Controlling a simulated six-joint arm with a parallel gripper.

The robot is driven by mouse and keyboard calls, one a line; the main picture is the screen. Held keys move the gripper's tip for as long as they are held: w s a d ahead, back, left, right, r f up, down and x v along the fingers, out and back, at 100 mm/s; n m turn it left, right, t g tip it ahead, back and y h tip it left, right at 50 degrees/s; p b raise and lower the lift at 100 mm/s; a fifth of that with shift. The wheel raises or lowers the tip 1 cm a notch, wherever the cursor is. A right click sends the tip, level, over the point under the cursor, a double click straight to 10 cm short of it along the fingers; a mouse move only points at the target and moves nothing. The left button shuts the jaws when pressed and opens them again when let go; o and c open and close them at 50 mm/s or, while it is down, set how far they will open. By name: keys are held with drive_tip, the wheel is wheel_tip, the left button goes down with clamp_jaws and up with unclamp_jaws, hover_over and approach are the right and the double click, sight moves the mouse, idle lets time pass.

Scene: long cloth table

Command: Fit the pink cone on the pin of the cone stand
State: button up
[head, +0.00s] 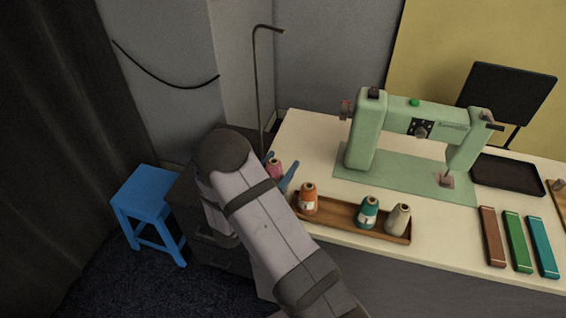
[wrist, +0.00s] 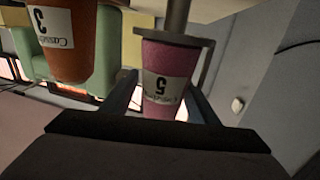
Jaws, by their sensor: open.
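The pink cone (head: 275,167) is at the table's left end, partly hidden by my arm. In the wrist view, which looks upside down, the pink cone (wrist: 166,85) has its wide base against the grey disc of the cone stand (wrist: 178,12), with the stand's post on the disc's other side. The cone looks in line with the post. The pin itself is not visible. My gripper (head: 281,166) is open, with a blue finger on either side of the cone; its fingers also show in the wrist view (wrist: 162,98). Whether they touch it is unclear.
A wooden tray (head: 338,222) close by on the right holds an orange cone (head: 308,198), a teal cone (head: 368,212) and a beige cone (head: 398,219). A green sewing machine (head: 365,140) stands behind. A tall hooked rod (head: 257,90) rises behind my gripper.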

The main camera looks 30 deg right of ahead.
sight(271, 177)
drive_tip(key=b+v, duration=0.1)
drive_tip(key=v, duration=0.4)
drive_tip(key=shift+a, duration=0.35)
drive_tip(key=shift+s+a, duration=0.1)
drive_tip(key=shift+s, duration=0.25)
